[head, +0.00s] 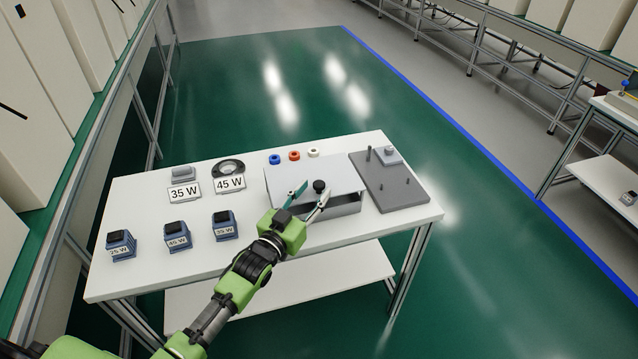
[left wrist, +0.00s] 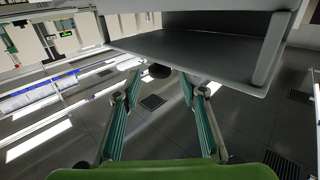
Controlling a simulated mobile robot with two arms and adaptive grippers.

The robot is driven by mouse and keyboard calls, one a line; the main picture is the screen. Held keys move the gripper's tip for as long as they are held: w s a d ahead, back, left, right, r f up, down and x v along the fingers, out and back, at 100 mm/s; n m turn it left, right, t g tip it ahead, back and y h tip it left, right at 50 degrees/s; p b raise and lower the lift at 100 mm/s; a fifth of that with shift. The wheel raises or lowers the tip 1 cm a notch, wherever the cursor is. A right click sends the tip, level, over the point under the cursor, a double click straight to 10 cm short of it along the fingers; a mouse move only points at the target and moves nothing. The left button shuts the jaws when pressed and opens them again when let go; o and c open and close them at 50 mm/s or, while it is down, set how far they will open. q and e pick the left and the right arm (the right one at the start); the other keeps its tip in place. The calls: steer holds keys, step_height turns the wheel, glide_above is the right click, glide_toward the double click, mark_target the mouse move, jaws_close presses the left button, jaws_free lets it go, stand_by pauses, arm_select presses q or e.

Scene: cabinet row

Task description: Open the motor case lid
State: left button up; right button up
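The grey motor case (head: 343,210) stands on the white table, with a flat grey lid (head: 285,183) on top. A black knob (head: 319,186) shows at the lid. A dark gap shows between the lid and the case's front wall; I cannot tell whether the lid is tilted. My left gripper (head: 315,188) is open, its two fingers spread on either side of the knob. In the left wrist view, the dark knob (left wrist: 159,71) shows beyond and between the spread fingers (left wrist: 161,92), near the grey case (left wrist: 195,50). Contact cannot be told. My right gripper is not in view.
A grey plate with pegs (head: 395,195) lies right of the case. Blue, red and white rings (head: 294,156) lie behind it. The 35 W (head: 184,193) and 45 W (head: 229,184) signs and several blue boxes (head: 177,236) stand to the left. Bare table lies between them.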

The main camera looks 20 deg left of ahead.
mark_target(316, 188)
arm_select(q)
steer(key=shift+w+d, duration=0.25)
steer(key=shift+w, duration=1)
steer(key=shift+w+d, duration=0.1)
steer(key=shift+w, duration=0.55)
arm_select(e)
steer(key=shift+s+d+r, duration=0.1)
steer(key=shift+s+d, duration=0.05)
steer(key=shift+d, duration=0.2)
arm_select(q)
steer(key=shift+c, duration=0.3)
